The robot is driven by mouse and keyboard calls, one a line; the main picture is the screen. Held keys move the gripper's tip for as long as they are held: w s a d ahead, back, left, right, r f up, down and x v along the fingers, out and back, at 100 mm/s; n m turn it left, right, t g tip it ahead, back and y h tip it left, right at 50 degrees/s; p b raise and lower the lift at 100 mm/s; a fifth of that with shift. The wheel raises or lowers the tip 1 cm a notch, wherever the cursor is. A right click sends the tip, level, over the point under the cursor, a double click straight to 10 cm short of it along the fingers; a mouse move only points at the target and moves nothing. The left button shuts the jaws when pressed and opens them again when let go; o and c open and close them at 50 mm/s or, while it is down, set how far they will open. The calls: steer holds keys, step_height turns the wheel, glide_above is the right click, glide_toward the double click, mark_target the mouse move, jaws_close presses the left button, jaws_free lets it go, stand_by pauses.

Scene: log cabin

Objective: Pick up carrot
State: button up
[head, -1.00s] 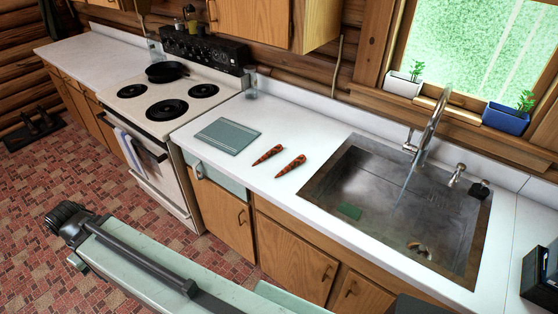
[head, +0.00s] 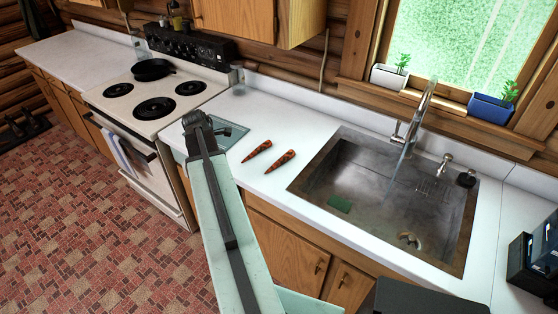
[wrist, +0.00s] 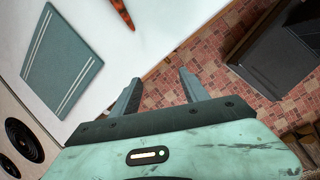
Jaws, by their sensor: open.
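Two orange-brown carrots lie side by side on the white counter between the cutting-mat-like green cloth and the sink, the left carrot (head: 257,150) and the right carrot (head: 281,160). One carrot (wrist: 122,12) shows in part at the top edge of the wrist view; I cannot tell which one. My gripper (wrist: 157,88) is open and empty, its two fingers apart over the counter's front edge and the floor. In the head view the end of my arm is over the green cloth, left of the carrots; the fingers are hidden there.
The green striped cloth (wrist: 62,62) lies flat on the counter (head: 262,116), partly hidden by my arm in the head view (head: 236,132). A metal sink (head: 335,165) with a tall faucet (head: 413,118) is right of the carrots. A stove (head: 130,122) with a black pan (head: 153,69) stands left.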

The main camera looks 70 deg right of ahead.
mark_target(283, 157)
steer(key=s+d+n, duration=0.1)
steer(key=s+d, duration=0.3)
steer(key=s, duration=0.1)
steer(key=s+d+n+g, duration=0.1)
steer(key=s+d, duration=0.4)
steer(key=s, duration=0.1)
steer(key=s+d+r+n, duration=0.1)
steer(key=s+d, duration=0.4)
steer(key=s, duration=0.1)
steer(key=shift+s+r+n+h, duration=0.1)
steer(key=shift+s+n+h, duration=0.05)
steer(key=shift+n+h, duration=0.2)
steer(key=b+x, duration=0.2)
steer(key=shift+f, duration=0.3)
steer(key=shift+g, duration=0.3)
steer(key=b+x, duration=0.1)
steer(key=x, duration=0.1)
steer(key=b+x, duration=0.1)
steer(key=b, duration=0.1)
steer(key=b+x, duration=0.2)
steer(key=shift+s+d+f, duration=0.1)
steer(key=shift+d+f, duration=0.05)
steer(key=shift+d, duration=0.25)
jaws_close()
